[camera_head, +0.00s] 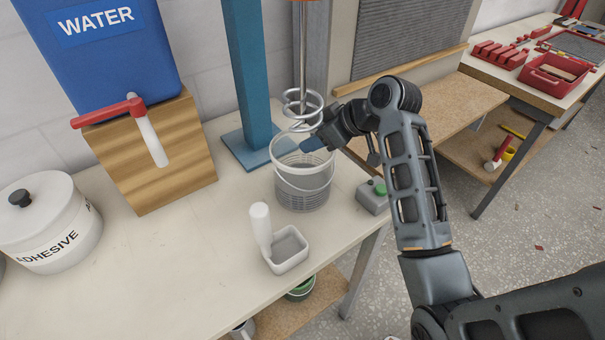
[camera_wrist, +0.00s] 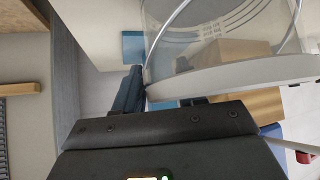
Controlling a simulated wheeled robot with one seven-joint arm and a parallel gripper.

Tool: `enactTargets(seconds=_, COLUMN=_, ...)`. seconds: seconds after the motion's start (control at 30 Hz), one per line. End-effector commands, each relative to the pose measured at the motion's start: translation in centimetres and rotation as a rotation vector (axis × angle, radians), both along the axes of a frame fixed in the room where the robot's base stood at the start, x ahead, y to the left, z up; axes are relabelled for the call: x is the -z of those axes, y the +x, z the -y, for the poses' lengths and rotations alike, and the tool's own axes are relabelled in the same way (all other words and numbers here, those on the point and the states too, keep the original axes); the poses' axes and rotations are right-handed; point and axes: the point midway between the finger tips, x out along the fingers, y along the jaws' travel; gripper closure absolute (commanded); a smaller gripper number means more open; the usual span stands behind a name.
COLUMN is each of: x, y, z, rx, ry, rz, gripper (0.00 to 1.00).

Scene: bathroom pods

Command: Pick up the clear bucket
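The clear bucket (camera_head: 304,188) stands upright on the pale worktable under the mixer's spiral whisk (camera_head: 302,108), with a light rim and a thin wire handle. My gripper (camera_head: 313,145) reaches in from the right, and its blue-tinted fingertips overlap the upper right rim. In the wrist view, the bucket (camera_wrist: 225,25) is tilted in the picture and fills the upper right, its thick pale rim close to the gripper. One dark finger (camera_wrist: 131,90) lies beside the rim at the left. The other finger is mostly hidden, so I cannot tell if the rim is gripped.
A small grey box with a green button (camera_head: 374,195) sits right of the bucket. A white scoop or tray (camera_head: 289,252) lies in front. A blue post (camera_head: 250,80) and wooden water stand (camera_head: 185,165) are behind and left. An adhesive pot (camera_head: 50,225) is far left.

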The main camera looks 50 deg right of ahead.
Motion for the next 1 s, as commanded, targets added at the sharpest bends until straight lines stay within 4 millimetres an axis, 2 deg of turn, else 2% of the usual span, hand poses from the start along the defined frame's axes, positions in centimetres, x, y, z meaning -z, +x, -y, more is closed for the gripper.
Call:
enactTargets(seconds=0.13, x=-0.02, y=-0.01, z=0.01, rx=0.000, ry=0.000, rz=0.000, gripper=0.60)
enactTargets(seconds=0.57, x=-0.02, y=-0.04, z=0.05, rx=0.000, ry=0.000, rz=0.000, gripper=1.00)
enactTargets(seconds=1.0, x=0.05, y=-0.09, z=0.05, rx=0.001, ry=0.000, rz=-0.002, gripper=1.00)
